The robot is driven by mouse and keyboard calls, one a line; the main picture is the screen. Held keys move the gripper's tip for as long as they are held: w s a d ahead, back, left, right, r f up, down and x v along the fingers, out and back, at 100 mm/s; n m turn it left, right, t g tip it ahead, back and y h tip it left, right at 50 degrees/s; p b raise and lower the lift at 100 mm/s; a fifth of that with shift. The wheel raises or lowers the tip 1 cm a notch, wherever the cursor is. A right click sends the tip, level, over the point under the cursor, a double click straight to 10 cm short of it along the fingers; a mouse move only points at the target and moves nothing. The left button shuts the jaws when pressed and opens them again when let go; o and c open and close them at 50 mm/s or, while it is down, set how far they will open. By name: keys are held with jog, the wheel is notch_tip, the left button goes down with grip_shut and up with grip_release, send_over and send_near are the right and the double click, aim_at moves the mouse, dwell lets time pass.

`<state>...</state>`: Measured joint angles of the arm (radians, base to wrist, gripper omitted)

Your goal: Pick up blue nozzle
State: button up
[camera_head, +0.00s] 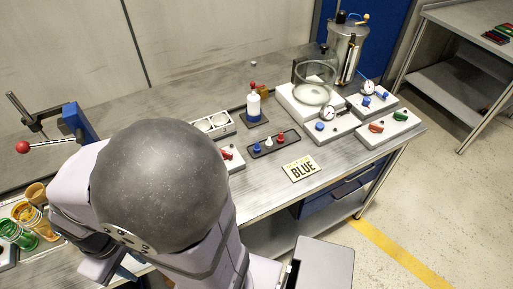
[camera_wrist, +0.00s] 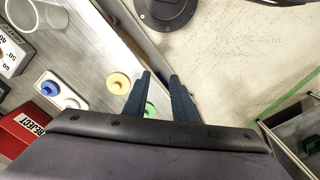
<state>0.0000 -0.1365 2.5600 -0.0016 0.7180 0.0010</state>
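The blue nozzle (camera_head: 257,148) stands in a dark tray (camera_head: 289,145) on the table in the head view, at the left end of a row. My arm hides most of the gripper in the head view. I cannot make out the blue nozzle in the wrist view.
A glass chamber (camera_head: 314,82) and gauge blocks stand right. In the wrist view, a yellow disc (camera_wrist: 118,83) and a red REJECT box (camera_wrist: 22,132) are left of the fingers.

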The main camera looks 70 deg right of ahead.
jog(key=w+d+m+t+p, duration=0.15)
jog(key=w+d+m, duration=0.35)
jog(key=d, duration=0.7)
jog(key=m+h+p, duration=0.3)
jog(key=m, duration=0.5)
send_over(257, 143)
jog(key=w+a, duration=1)
jog(key=a, duration=0.1)
jog(key=shift+w+d+r, duration=0.1)
jog(key=shift+w+d, duration=0.1)
jog(key=s+d+m+h, duration=0.2)
jog(key=s+d+m, duration=0.1)
jog(key=s+d, duration=0.65)
jog(key=shift+g, duration=0.45)
jog(key=shift+s+d+f+p, duration=0.2)
jog(key=shift+f+p, duration=0.45)
jog(key=shift+f, duration=0.6)
jog(key=shift+s+d+f+p, duration=0.1)
jog(key=shift+d+f+p, duration=0.2)
jog(key=shift+f+p, duration=0.7)
jog(key=shift+s+d+f+p, duration=0.1)
jog(key=shift+d+f+p, duration=0.2)
jog(key=shift+f, duration=1.25)
grip_shut()
